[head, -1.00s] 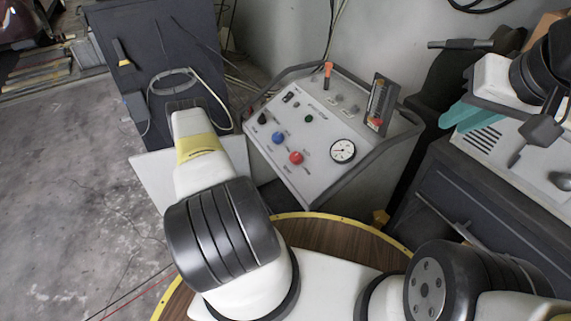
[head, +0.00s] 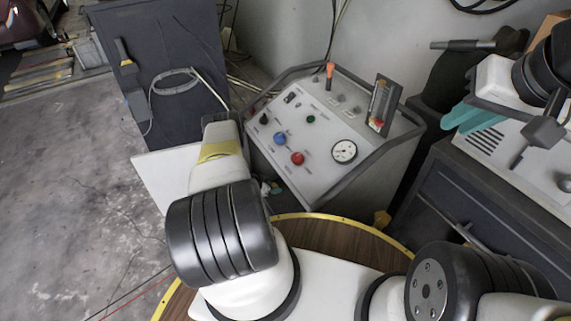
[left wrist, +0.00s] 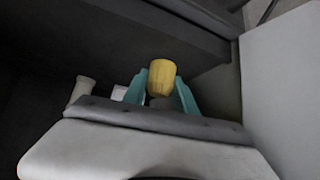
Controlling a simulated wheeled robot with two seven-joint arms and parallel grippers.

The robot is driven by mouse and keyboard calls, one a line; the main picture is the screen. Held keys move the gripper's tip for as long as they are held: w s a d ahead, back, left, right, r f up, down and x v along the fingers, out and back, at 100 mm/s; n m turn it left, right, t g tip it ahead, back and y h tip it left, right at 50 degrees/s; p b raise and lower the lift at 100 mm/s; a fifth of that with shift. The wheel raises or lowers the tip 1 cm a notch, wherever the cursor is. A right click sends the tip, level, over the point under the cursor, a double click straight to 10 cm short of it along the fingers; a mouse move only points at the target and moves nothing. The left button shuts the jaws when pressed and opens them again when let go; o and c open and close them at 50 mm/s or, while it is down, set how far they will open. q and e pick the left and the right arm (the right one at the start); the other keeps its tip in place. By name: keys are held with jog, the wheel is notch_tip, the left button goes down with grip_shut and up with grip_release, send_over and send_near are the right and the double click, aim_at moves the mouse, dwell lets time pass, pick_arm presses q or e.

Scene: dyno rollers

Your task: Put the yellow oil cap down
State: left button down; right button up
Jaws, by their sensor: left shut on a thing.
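The yellow oil cap (left wrist: 160,72) is a short ribbed cylinder in the left wrist view. It sits between the two teal fingers of my left gripper (left wrist: 161,82), which is shut on it. I cannot tell whether the cap touches any surface. In the head view my left arm hides the cap and most of that gripper, beside the lower left of the control console. My right gripper (head: 470,118) shows its teal fingers at the right of the head view, over a grey cabinet. Its opening is unclear.
The console (head: 318,128) has knobs, a gauge and a tubular frame. A dark cabinet (head: 165,55) with a coiled cable stands behind my left arm, above a pale panel (head: 160,180). A round wooden top with yellow edging (head: 345,232) is nearest.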

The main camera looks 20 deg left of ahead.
pick_arm(q)
jog(key=shift+f, duration=0.25)
jog(key=c, duration=1)
grip_release()
jog(key=shift+s+a+r, duration=0.1)
jog(key=shift+r, duration=0.35)
jog(key=v, duration=1.1)
jog(key=shift+s+r, duration=0.2)
jog(key=shift+r, duration=0.05)
